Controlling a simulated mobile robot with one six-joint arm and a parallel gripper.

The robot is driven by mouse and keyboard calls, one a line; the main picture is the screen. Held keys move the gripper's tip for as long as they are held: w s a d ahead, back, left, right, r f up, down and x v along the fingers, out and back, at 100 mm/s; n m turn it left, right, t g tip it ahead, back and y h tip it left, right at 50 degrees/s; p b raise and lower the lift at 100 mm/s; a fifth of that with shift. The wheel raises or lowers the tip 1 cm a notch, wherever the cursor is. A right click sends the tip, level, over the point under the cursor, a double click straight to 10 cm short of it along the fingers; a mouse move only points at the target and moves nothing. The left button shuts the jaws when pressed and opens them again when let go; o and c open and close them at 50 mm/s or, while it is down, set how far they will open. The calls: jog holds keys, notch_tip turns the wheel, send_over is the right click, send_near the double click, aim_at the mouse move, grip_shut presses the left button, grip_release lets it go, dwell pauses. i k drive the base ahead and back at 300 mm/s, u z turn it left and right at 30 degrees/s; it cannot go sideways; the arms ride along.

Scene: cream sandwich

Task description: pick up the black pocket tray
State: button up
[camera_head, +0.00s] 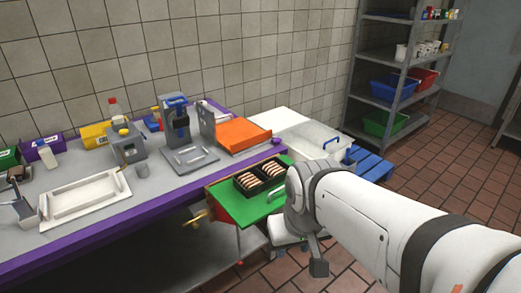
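The black pocket tray (261,179) sits on a green board (233,207) in the head view, right of the centre of the picture. It has two pockets, each with a row of round, light-brown pieces in it. My arm comes in from the lower right, and its wrist is just right of and in front of the tray. My gripper (318,266) shows as a small dark-grey end hanging below the wrist, apart from the tray. Its fingers cannot be made out. My wrist stands in front of the tray's right-hand surroundings.
A grey table with a purple edge (120,230) runs along the tiled wall. It bears a white tray (84,198), grey devices and an orange block (243,135). A clear bin (312,139) stands behind the tray.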

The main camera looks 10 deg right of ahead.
aim_at(268, 182)
jog(key=z, duration=2.1)
jog(key=k, duration=1.15)
jog(key=u, duration=1.6)
jog(key=i, duration=1.65)
jog(key=u, duration=0.05)
